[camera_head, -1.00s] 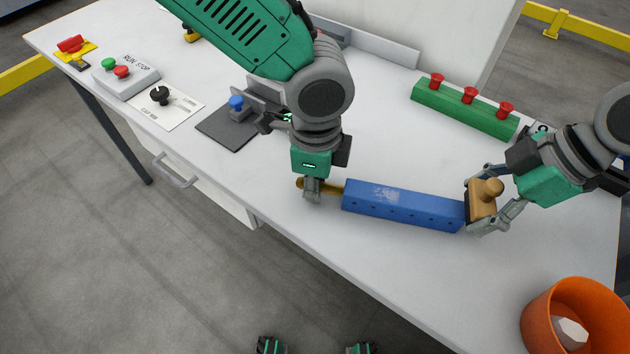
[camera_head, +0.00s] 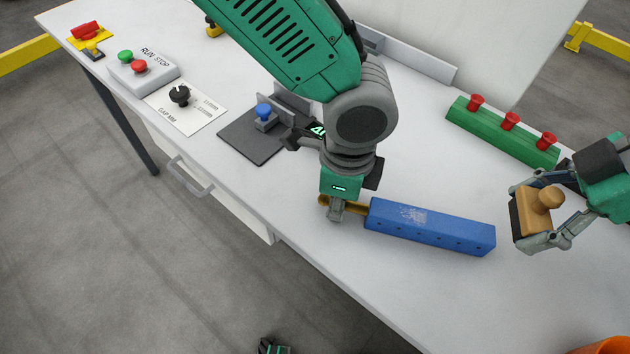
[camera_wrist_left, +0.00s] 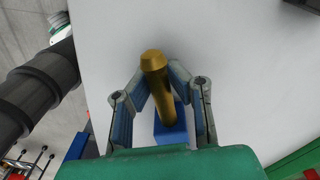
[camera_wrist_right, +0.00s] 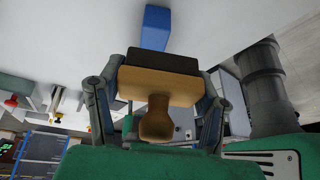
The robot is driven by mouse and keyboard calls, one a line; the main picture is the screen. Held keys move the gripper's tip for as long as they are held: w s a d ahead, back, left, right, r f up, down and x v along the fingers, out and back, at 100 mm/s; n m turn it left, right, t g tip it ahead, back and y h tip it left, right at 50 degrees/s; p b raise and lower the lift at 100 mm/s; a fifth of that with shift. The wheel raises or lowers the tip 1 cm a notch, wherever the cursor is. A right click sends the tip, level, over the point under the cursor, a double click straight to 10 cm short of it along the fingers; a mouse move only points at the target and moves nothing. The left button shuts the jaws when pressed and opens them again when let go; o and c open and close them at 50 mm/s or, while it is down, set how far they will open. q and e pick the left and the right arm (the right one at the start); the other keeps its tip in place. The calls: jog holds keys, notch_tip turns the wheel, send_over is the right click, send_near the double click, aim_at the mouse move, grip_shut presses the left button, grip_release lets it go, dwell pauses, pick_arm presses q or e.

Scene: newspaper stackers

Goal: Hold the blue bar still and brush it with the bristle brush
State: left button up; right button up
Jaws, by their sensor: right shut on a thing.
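The blue bar (camera_head: 428,226) lies along the front of the white table, with a scuffed pale patch on its top. A brass handle (camera_wrist_left: 158,92) sticks out of its left end. The bristle brush (camera_head: 535,212) has a wooden block, a round knob and a dark bristle side. My right gripper (camera_head: 540,214) is shut on the brush block, right of the bar. The bristles face the bar's right end, with a small gap between. The right wrist view shows the bar's end (camera_wrist_right: 155,26) beyond the brush.
A green block with several red knobs (camera_head: 502,130) stands behind the brush. A dark fixture with a blue knob (camera_head: 264,112) and a run/stop box (camera_head: 142,71) stand at left. An orange bucket (camera_head: 602,346) is at the lower right. The table between bar and green block is clear.

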pick_arm(q)
jog(key=o, duration=0.4)
jog(key=shift+s, duration=0.2)
jog(key=shift+w+a+r, duration=0.35)
jog(key=shift+r, duration=0.8)
jog(key=shift+w+a+r, duration=0.4)
jog(key=shift+r, duration=0.8)
jog(key=shift+w+a+r, duration=0.35)
jog(key=shift+r, duration=0.8)
